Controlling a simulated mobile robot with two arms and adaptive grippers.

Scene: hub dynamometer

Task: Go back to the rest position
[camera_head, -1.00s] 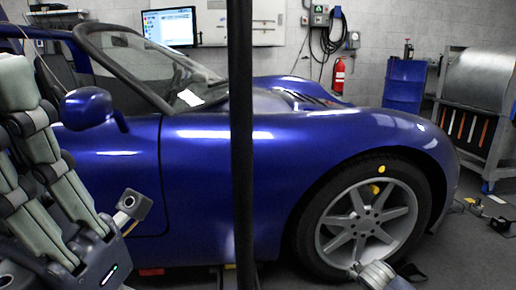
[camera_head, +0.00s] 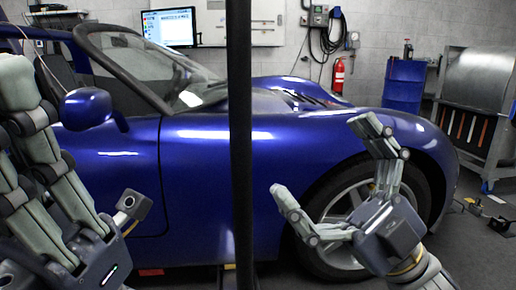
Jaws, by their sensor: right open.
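My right gripper (camera_head: 325,165) is in front of the blue car's front wheel (camera_head: 340,205) and fender. Its grey segmented fingers are spread wide and nothing is between them. It hides much of the wheel. My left gripper (camera_head: 45,175) fills the left edge of the view, close to the camera, in front of the car door. Its fingers point up and run partly out of frame, so I cannot tell whether it is open or shut.
The blue sports car (camera_head: 190,185) spans the middle. A dark vertical post (camera_head: 241,120) stands in front of it. Small items lie on the floor at right.

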